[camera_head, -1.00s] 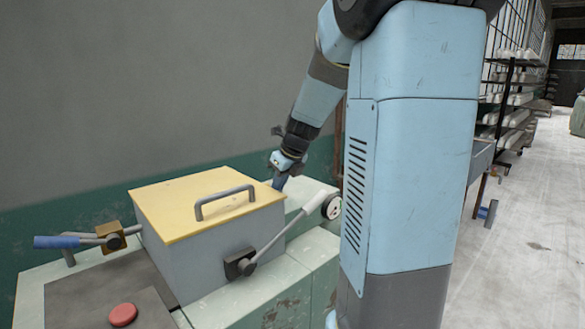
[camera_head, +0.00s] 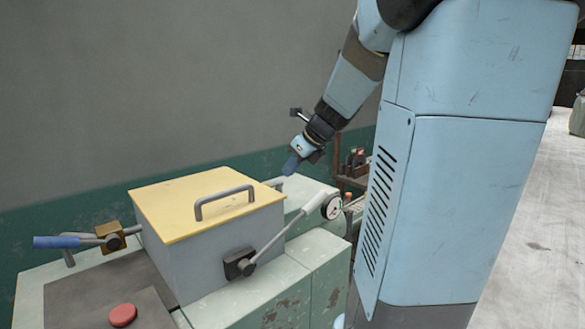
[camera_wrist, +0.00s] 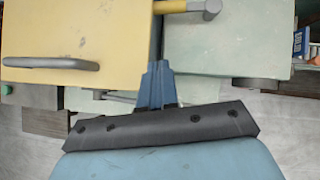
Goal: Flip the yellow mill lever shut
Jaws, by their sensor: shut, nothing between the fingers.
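The mill is a grey box with a yellow lid (camera_head: 185,215) and a grey lid handle (camera_head: 225,197). A lever (camera_head: 285,232) with a dark pivot on the box's near side slants up to the right and ends in a pale grip. Another lever (camera_head: 75,241) with a blue grip sticks out to the left from a brass block. Neither lever itself is yellow. My gripper (camera_head: 291,163) is shut and empty above and behind the lid's right corner. In the wrist view its blue fingers (camera_wrist: 158,82) point past the yellow lid (camera_wrist: 85,35), apart from the slanting lever as seen from the head.
A round white gauge (camera_head: 332,207) stands by the pale grip. A red button (camera_head: 122,315) is on the bench at front left. Small items stand on a shelf (camera_head: 350,180) behind. Air above the lid is clear.

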